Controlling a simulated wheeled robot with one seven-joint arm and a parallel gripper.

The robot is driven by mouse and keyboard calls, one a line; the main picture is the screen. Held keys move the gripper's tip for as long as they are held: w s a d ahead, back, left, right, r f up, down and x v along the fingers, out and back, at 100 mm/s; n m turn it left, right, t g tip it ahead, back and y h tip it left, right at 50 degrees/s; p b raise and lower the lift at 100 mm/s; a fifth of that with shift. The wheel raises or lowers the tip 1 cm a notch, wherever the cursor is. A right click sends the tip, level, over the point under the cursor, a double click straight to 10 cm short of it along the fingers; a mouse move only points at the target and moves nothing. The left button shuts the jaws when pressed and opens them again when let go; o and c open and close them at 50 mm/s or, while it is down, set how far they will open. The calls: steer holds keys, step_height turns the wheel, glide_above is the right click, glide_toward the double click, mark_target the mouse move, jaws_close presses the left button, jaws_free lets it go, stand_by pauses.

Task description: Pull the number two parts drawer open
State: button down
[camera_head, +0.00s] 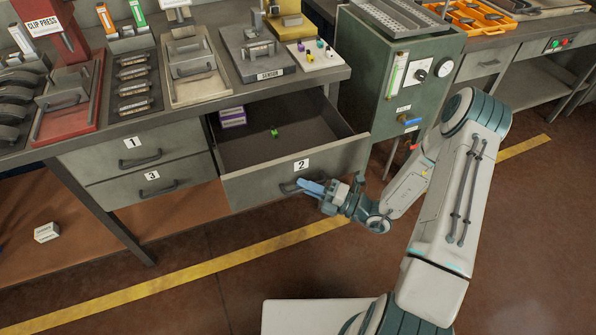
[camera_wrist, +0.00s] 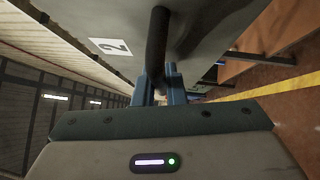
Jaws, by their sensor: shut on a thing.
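The number two drawer (camera_head: 248,182) stands pulled out from under the bench in the head view, its inside showing. Its front bears a white label "2" (camera_head: 301,165), which also shows in the wrist view (camera_wrist: 110,46). My gripper (camera_head: 305,187) is at the drawer's front, shut on the dark bar handle (camera_wrist: 157,40). In the wrist view the blue fingers (camera_wrist: 160,82) stand on both sides of the handle's lower part. In the drawer lie purple-and-white boxes (camera_head: 232,117) at the back left and a small green piece (camera_head: 274,133).
Drawers one (camera_head: 131,152) and three (camera_head: 147,185) are shut at the left. A green machine cabinet (camera_head: 399,85) stands close to the right of the open drawer. A small white box (camera_head: 46,232) lies at the lower left.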

steer(key=shift+s+d+p, duration=0.15)
steer(key=shift+s+d, duration=0.2)
steer(key=shift+s, duration=0.5)
steer(key=shift+s+d+p, duration=0.1)
steer(key=shift+s+d, duration=0.2)
steer(key=shift+s, duration=0.6)
steer(key=shift+s+d+p, duration=0.15)
steer(key=shift+s+d, duration=0.2)
steer(key=shift+s, duration=0.5)
steer(key=c, duration=1.5)
jaws_free()
steer(key=v, duration=1.3)
steer(key=shift+s+d+f+b, duration=0.1)
steer(key=shift+d+f+b, duration=0.05)
steer(key=shift+d+b, duration=0.2)
